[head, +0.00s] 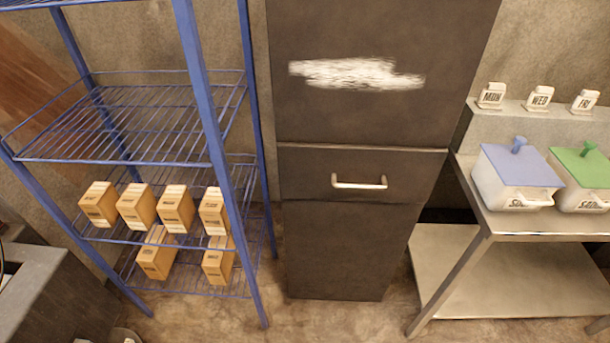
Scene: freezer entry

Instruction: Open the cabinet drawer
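A tall dark grey cabinet (345,245) stands against the wall in the middle of the head view. Its drawer (300,172) spans the cabinet's width below a large upper panel with a white smear. The drawer front looks flush with the panel below, so it appears closed. A pale metal bar handle (359,184) is fixed across the middle of the drawer front. Nothing touches the handle. My gripper is not in view.
A blue wire shelf rack (200,85) with several wooden boxes stands close on the left. A metal table (500,232) with a blue-lidded bin (515,178) and a green-lidded bin (583,180) stands on the right. The floor in front of the cabinet (340,318) looks clear.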

